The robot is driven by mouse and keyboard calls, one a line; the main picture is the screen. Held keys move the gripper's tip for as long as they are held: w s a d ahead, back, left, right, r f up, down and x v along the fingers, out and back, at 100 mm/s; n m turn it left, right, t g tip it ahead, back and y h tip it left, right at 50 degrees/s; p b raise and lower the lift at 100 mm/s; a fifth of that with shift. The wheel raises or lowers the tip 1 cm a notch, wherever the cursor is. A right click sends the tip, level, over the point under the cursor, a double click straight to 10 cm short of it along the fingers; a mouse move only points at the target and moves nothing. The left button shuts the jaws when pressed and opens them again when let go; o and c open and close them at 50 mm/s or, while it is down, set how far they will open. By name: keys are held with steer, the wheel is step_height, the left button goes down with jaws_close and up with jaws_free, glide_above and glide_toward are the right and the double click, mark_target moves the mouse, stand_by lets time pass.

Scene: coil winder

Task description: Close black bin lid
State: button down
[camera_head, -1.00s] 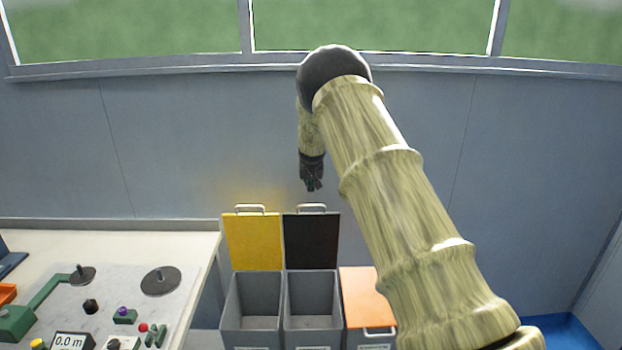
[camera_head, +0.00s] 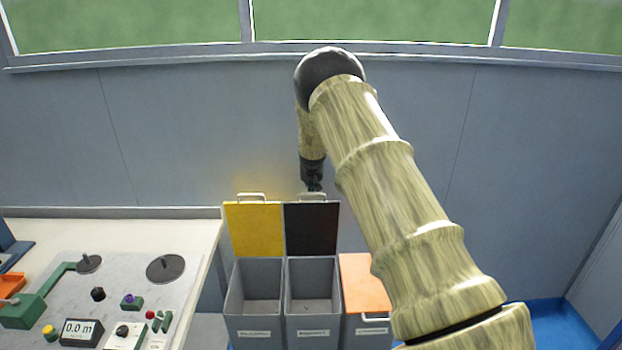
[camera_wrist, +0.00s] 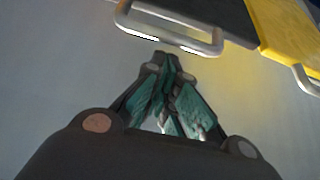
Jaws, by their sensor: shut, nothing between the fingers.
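The black bin lid (camera_head: 311,229) stands open and upright behind its grey bin (camera_head: 313,290), with a pale handle (camera_head: 312,197) on its top edge. My gripper (camera_head: 313,187) is shut and empty, at the handle on the wall side of the lid. In the wrist view my gripper's fingertips (camera_wrist: 168,62) are together, just short of the handle (camera_wrist: 170,27). A corner of the black lid (camera_wrist: 228,16) shows beyond it. I cannot tell whether the fingers touch the handle.
The yellow lid (camera_head: 256,229) stands open to the left, over an open grey bin (camera_head: 258,290). The orange lid (camera_head: 364,283) is closed on the right. A worktable with a coil winder and a display (camera_head: 81,332) is at left. The wall (camera_head: 180,140) is close behind.

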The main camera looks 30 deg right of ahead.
steer(key=shift+s+a+f, duration=0.15)
steer(key=shift+s, duration=0.05)
steer(key=shift+s, duration=0.1)
